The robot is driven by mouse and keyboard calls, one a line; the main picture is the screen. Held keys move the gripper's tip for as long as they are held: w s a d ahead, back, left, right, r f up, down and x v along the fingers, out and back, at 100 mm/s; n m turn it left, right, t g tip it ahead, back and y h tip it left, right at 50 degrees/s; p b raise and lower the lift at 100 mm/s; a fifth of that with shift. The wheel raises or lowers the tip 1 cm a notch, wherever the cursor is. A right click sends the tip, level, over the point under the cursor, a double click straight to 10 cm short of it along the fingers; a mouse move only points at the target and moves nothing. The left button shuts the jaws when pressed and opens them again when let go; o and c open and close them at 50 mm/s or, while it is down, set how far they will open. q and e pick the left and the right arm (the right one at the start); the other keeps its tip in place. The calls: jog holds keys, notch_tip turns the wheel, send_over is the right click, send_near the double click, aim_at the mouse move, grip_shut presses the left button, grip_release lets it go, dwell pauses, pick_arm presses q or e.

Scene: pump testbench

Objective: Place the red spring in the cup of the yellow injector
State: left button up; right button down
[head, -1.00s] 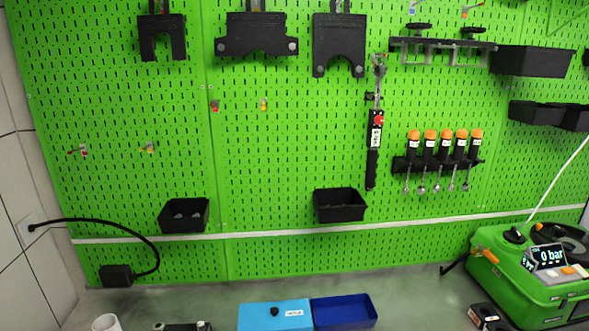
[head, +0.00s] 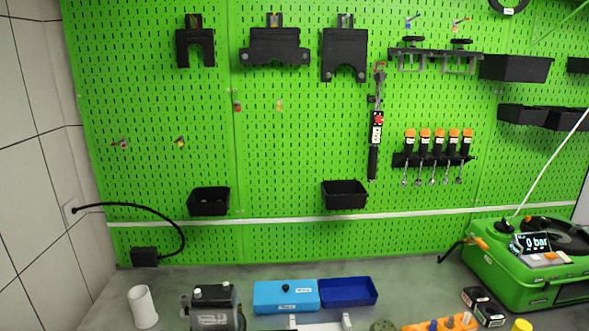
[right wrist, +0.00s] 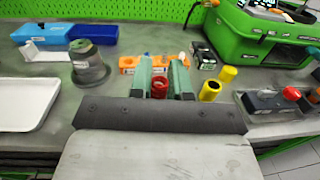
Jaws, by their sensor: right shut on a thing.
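The red spring (right wrist: 159,88) shows in the right wrist view between the two grey-green fingers of my right gripper (right wrist: 161,70), which is shut on it. The yellow injector (right wrist: 210,91) stands on the bench just right of the fingers, its dark open top facing the camera. It is apart from the spring. A second, smaller yellow piece (right wrist: 228,74) is behind it. In the head view only a yellow top (head: 521,325) shows at the bottom edge; I cannot tell which piece it is. My left gripper is in neither view.
An orange holder (right wrist: 128,64) with small parts is behind the fingers. A grey round part (right wrist: 88,66) and white tray (right wrist: 28,104) are to the left. The green test unit (right wrist: 262,35) is behind right. Blue bins (head: 347,291) stand at the back.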

jog(key=w+d+r+n+y, duration=0.1)
jog(key=w+d+r+y, duration=0.1)
jog(key=r, duration=0.4)
jog(key=w+d+r+n+y, duration=0.2)
jog(key=r, duration=0.5)
jog(key=shift+s+a+f+m+h, duration=0.55)
jog(key=shift+s+a+f, duration=1.3)
jog(key=shift+a, duration=2.45)
jog(key=shift+s+a+f+m+h, duration=0.55)
jog(key=shift+s+a+f, duration=1.3)
jog(key=shift+a, duration=2.5)
jog(key=shift+s+a+f+m+h, duration=0.55)
jog(key=shift+s+a+f, duration=1.3)
jog(key=shift+a, duration=2.45)
pick_arm(q)
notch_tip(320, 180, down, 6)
jog(key=b, duration=0.6)
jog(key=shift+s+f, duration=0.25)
pick_arm(e)
jog(key=shift+h, duration=0.35)
notch_tip(320, 180, down, 6)
jog(key=shift+s+r, duration=0.1)
jog(key=shift+s, duration=0.05)
